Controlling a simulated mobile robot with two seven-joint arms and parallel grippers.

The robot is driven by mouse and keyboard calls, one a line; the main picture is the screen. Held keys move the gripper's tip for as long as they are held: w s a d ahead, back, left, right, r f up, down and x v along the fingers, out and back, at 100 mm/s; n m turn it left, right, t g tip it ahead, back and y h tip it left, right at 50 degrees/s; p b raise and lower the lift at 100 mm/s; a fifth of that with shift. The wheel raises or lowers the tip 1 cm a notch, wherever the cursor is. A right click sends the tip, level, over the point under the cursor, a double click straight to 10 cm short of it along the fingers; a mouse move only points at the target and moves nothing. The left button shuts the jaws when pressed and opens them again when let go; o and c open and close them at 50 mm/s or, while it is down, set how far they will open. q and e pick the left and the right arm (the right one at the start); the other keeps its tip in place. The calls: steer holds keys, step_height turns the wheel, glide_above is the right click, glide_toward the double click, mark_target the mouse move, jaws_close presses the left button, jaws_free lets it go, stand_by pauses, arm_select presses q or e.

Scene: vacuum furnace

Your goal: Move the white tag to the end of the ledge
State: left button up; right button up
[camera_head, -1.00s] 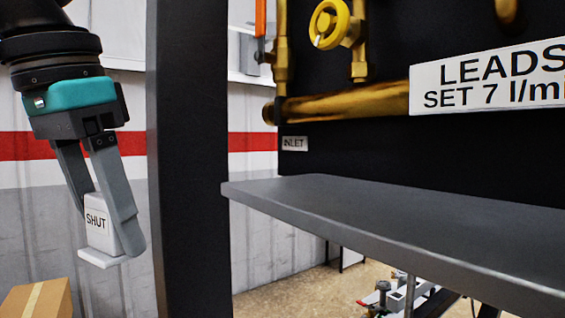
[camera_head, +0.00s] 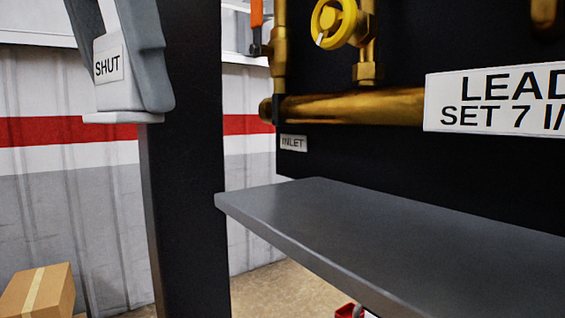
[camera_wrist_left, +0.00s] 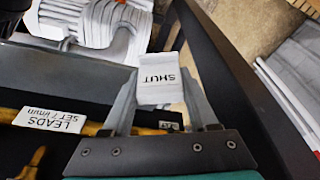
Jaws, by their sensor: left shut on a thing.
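The white tag (camera_head: 108,68), marked SHUT, is upright with a flat white base. It sits between the fingers of my left gripper (camera_head: 125,75), which is shut on it near the top left of the head view. The tag also shows in the left wrist view (camera_wrist_left: 160,85), between both fingers. The grey ledge (camera_head: 370,235) runs from the middle to the lower right of the head view, and its top is bare where it shows. The tag is held in the air, left of the ledge's left end and higher in the picture. My right gripper is not in view.
A black post (camera_head: 185,170) stands between the tag and the ledge in the picture. Above the ledge are a brass pipe (camera_head: 350,106), a yellow handwheel (camera_head: 335,22), an INLET label (camera_head: 293,142) and a LEADS sign (camera_head: 500,100). A cardboard box (camera_head: 38,291) is at lower left.

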arm_select(q)
glide_toward(287, 194)
steer(key=r, duration=0.1)
steer(key=shift+w+d+f+p, duration=0.3)
steer(key=shift+w+f, duration=0.25)
steer(key=shift+f, duration=0.25)
steer(key=shift+a+f, duration=0.2)
steer(key=shift+f, duration=0.45)
steer(key=shift+d+f, duration=0.1)
steer(key=shift+f, duration=0.6)
step_height(287, 194, down, 2)
steer(key=shift+w+d+f, duration=0.2)
steer(key=shift+d+f, duration=0.1)
steer(key=shift+d, duration=0.05)
steer(key=shift+a+f, duration=0.1)
steer(key=shift+f, duration=0.05)
steer(key=o, duration=1.3)
